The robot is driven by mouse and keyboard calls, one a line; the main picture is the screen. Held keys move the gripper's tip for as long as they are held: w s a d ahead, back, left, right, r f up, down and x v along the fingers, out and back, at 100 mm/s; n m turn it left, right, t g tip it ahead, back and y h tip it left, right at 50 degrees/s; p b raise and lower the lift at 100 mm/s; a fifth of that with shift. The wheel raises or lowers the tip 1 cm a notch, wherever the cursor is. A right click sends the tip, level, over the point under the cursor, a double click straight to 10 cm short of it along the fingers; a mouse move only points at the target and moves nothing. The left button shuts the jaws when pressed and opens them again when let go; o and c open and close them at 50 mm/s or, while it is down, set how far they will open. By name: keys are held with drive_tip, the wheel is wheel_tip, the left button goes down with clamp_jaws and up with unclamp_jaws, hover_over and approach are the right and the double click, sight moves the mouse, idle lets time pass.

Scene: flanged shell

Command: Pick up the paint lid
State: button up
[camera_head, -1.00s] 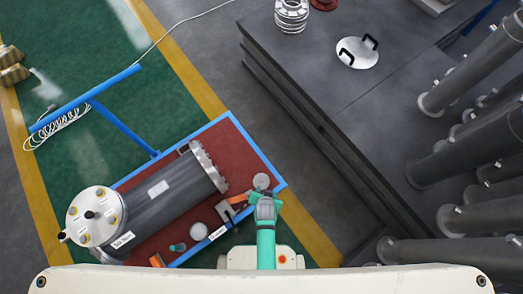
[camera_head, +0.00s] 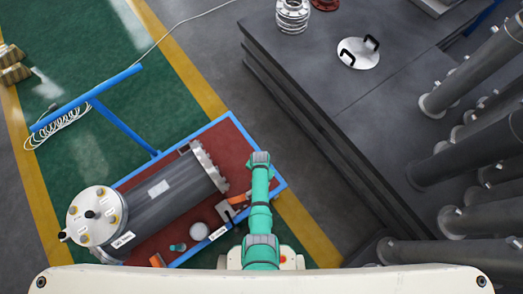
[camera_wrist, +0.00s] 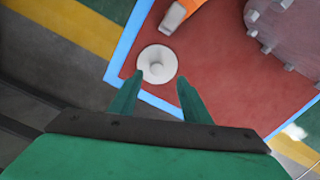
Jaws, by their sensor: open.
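A round pale lid with a small central knob (camera_wrist: 156,60) lies on the red surface of the blue-framed cart, near its corner, in the wrist view. It looks like the paint lid. In the head view my arm hides it. My gripper (camera_wrist: 160,80) is open and empty. Its two green fingertips show just below the lid's near edge, one on each side of the knob's line. I cannot tell how high they are above it. In the head view the arm's end (camera_head: 259,160) is over the cart's right corner.
A dark flanged cylinder (camera_head: 150,205) lies on the cart (camera_head: 232,122). An orange-handled tool (camera_wrist: 180,12) lies close to the lid. Another pale disc (camera_head: 198,231) is on the cart. A dark platform (camera_head: 300,60) at right bears a two-handled disc (camera_head: 358,55) and pipes (camera_head: 470,160).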

drive_tip(key=shift+f, duration=1.05)
drive_tip(key=shift+s+d+f, duration=0.1)
drive_tip(key=shift+d+f, duration=0.1)
drive_tip(key=shift+f, duration=0.5)
drive_tip(key=shift+d+f, duration=0.2)
drive_tip(key=shift+f, duration=0.5)
drive_tip(key=shift+a+f, duration=0.1)
drive_tip(key=shift+f, duration=1.05)
drive_tip(key=shift+c, duration=0.6)
clamp_jaws()
